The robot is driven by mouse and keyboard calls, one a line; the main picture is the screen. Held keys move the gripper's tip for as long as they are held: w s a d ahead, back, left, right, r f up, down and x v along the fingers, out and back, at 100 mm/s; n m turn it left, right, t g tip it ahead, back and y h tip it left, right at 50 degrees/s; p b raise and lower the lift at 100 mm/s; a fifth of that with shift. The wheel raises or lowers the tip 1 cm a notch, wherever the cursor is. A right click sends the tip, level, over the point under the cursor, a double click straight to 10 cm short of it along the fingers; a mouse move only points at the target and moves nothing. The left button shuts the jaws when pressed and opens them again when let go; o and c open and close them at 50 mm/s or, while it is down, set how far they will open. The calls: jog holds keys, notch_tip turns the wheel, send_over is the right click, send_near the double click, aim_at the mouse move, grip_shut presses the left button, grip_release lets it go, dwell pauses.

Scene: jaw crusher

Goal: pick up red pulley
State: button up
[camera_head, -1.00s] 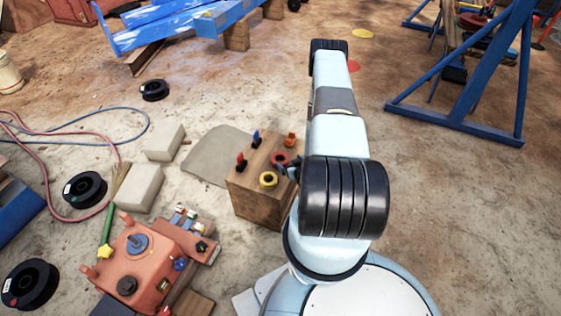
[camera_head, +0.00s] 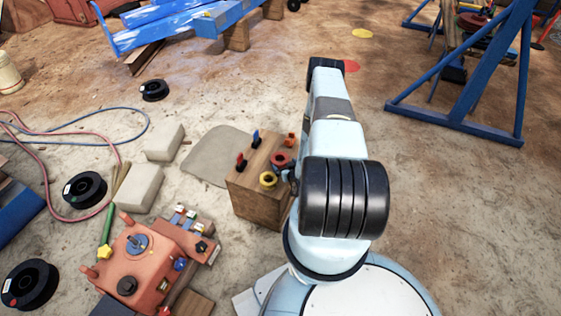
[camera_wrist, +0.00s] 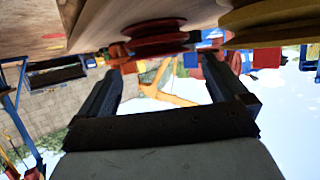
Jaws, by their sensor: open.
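The red pulley (camera_head: 280,159) sits on top of a wooden box (camera_head: 262,208), close to the left side of my arm. In the wrist view, which looks upside down, the red pulley (camera_wrist: 155,33) shows just above and between my fingertips, apart from both. My gripper (camera_wrist: 162,70) is open and empty, with a finger on each side of the pulley's line. In the head view the gripper is mostly hidden behind my arm.
A yellow pulley (camera_head: 268,180) sits close beside the red one, near the box edge; red (camera_head: 241,160) and blue (camera_head: 255,137) handles and an orange piece (camera_head: 290,139) share the top. A red machine (camera_head: 135,260) stands at lower left.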

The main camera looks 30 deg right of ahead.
aim_at(278, 156)
jog(key=shift+x, duration=2.65)
jog(key=shift+d, duration=0.1)
jog(key=shift+r, duration=0.1)
jog(key=c, duration=1.7)
